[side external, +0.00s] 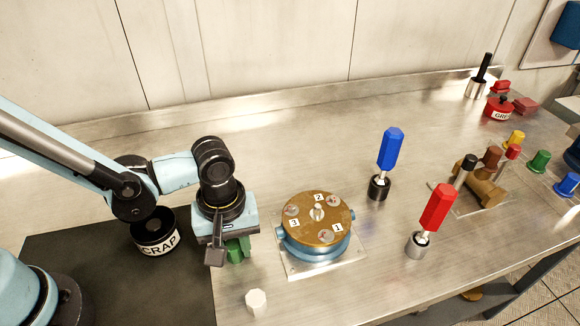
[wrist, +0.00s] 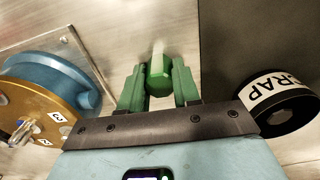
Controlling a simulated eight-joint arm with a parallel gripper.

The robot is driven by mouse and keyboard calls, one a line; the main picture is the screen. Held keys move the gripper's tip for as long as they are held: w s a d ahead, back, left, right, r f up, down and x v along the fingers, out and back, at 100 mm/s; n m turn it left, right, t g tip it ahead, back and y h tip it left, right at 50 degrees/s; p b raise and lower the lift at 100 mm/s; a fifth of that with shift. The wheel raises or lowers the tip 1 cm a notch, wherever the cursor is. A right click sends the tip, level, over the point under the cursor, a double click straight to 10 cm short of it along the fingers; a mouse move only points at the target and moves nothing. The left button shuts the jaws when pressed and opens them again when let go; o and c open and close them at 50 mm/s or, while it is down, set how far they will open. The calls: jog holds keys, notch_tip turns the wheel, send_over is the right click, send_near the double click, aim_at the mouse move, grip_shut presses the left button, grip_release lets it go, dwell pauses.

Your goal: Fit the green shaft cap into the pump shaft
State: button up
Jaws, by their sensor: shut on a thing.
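My gripper (side external: 237,256) points down over the bench, left of the pump, and its green fingers are shut on a green six-sided cap (wrist: 158,76). In the wrist view the cap sits between the fingertips (wrist: 158,85), with a pale patch at its far end. In the side view the fingers mostly hide it, and I cannot tell whether it touches the bench. The pump (side external: 316,220) has a brass top, a blue body and numbered labels. Its pale shaft (side external: 317,211) stands up at the middle, right of my gripper and apart from it.
A white six-sided cap (side external: 256,302) stands at the front. The black scrap pot (side external: 156,240) is left of my gripper. Blue-handled (side external: 390,150) and red-handled (side external: 437,208) tools stand right of the pump. A brown fitting (side external: 483,190) and several coloured plugs lie farther right.

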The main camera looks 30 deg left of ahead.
aim_at(232, 246)
jog(key=shift+r, duration=0.45)
jog(key=r, duration=0.3)
jog(key=shift+s+r, duration=0.2)
jog(key=shift+r, duration=0.05)
jog(key=s+d+r, duration=0.5)
jog(key=s+r, duration=0.1)
jog(key=s, duration=0.4)
jog(key=shift+r, duration=0.3)
jog(key=shift+s, duration=0.1)
jog(key=w+d, duration=0.1)
jog(key=w, duration=0.6)
jog(key=w+d+r, duration=0.1)
jog(key=w+d, duration=0.1)
jog(key=w, duration=0.5)
jog(key=w+d+r, duration=0.1)
jog(key=w+d, duration=0.1)
jog(key=w, duration=0.6)
jog(key=shift+d+r, duration=0.15)
